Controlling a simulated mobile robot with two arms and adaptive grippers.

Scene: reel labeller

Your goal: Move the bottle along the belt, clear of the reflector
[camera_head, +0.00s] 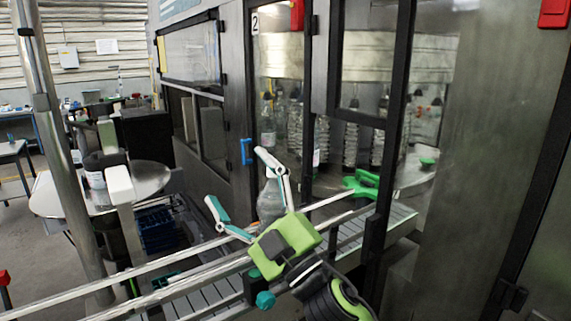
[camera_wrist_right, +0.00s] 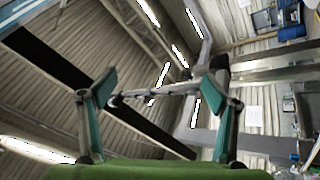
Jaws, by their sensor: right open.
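A clear bottle (camera_head: 270,201) stands on the conveyor belt (camera_head: 215,293) in the head view, partly hidden by my right gripper. My right gripper (camera_head: 234,175) is open, its teal-and-white fingers spread in front of and beside the bottle. Whether they touch it I cannot tell. In the right wrist view the gap between the fingers (camera_wrist_right: 165,92) is empty, with the ceiling behind. I cannot pick out the reflector with certainty. My left gripper is not in view.
Metal guide rails (camera_head: 130,273) run along the belt. A green guide piece (camera_head: 362,185) sits at the machine opening. Dark door frames (camera_head: 385,130) stand close on the right. More bottles (camera_head: 318,145) are inside the machine. A round table (camera_head: 148,180) stands at left.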

